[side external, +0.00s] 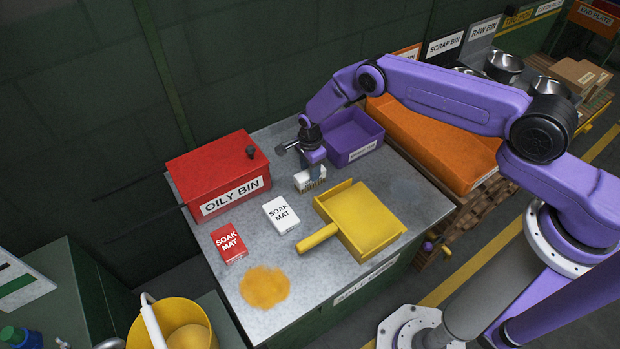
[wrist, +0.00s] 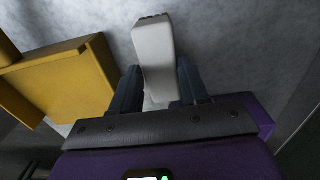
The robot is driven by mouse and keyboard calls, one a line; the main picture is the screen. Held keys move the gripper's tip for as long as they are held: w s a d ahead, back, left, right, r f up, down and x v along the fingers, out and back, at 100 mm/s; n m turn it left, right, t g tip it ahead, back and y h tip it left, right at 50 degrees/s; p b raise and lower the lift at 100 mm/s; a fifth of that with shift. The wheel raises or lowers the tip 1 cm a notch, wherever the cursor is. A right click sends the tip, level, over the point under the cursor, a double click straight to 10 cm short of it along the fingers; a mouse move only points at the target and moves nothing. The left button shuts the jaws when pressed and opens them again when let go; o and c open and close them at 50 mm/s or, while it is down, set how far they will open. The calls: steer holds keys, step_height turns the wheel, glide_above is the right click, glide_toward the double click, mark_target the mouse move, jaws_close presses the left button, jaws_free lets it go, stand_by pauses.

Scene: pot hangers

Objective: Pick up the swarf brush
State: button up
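The swarf brush (side external: 310,179) is a small white block with pale bristles, at the middle of the grey metal bench top. In the wrist view the brush (wrist: 153,48) is a pale grey bar between the two dark fingers, its bristles at the far end. My gripper (side external: 315,165) comes down over it from above. The brush is at or just above the bench; I cannot tell which. Its near end is partly hidden.
A yellow dustpan (side external: 365,218) lies just right of the brush. A purple bin (side external: 352,140) stands behind it, and the red oily bin (side external: 215,175) is to the left. White (side external: 281,214) and red (side external: 229,243) soak mat packs and an orange spill (side external: 264,287) are nearer the front.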

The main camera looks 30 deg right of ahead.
jaws_close()
steer(key=shift+r, duration=0.2)
steer(key=shift+r, duration=0.5)
steer(key=s+d+r, duration=0.3)
steer(key=s+r, duration=0.8)
steer(key=s, duration=0.2)
steer(key=shift+s+r, duration=0.3)
steer(key=shift+s, duration=0.05)
steer(key=shift+d, duration=0.1)
